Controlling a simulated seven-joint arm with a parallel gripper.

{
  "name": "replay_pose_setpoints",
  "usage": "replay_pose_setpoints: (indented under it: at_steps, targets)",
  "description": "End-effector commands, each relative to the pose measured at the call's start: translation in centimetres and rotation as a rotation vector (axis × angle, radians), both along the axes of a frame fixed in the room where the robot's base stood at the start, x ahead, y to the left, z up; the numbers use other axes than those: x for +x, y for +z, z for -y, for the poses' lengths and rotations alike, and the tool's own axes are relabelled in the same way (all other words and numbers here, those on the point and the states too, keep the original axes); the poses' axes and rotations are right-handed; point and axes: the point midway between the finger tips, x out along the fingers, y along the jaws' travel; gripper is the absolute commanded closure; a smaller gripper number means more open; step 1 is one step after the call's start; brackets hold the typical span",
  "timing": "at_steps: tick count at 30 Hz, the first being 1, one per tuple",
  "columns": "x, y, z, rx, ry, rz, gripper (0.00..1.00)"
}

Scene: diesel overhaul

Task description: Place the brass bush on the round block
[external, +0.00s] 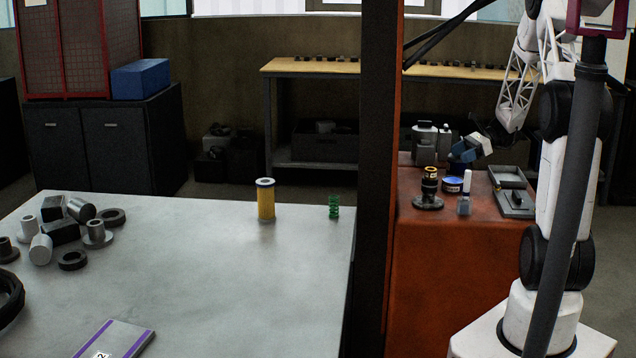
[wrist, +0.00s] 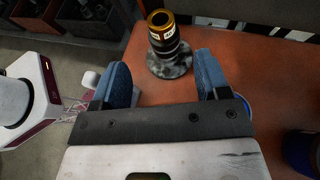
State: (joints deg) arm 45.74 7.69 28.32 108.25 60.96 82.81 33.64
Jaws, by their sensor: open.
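A brass-coloured bush with dark bands and small labels (external: 430,176) stands upright on the orange-red bench. It also shows near the top of the wrist view (wrist: 163,30). Below it is a round, mottled grey block (external: 428,203), seen in the wrist view too (wrist: 170,65). The bush appears to sit on this block, though I cannot tell where the stacked dark parts divide. My gripper (external: 466,150) is open, with blue fingers, above and to the right of the stack. In the wrist view, the stack is beyond the gap between the fingertips (wrist: 160,60), apart from both.
Grey machinery (external: 424,140) stands behind. A dark post (external: 378,180) separates this bench from the grey table (external: 210,270) holding several metal parts.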

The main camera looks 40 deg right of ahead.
Motion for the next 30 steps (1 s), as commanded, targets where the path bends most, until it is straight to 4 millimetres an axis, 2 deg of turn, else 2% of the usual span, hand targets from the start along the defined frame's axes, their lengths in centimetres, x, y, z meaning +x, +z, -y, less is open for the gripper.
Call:
replay_pose_setpoints:
  at_steps: [14,19,23,30]
  targets:
    - [0.0,0.0,0.0,0.000,0.000,0.001,0.31]
    - [0.0,0.6,-1.0,-0.021,0.023,0.005,0.31]
    - [-0.2,1.8,-3.0,-0.071,0.079,0.018,0.31]
    - [-1.4,5.4,-9.5,-0.238,0.266,0.071,0.31]
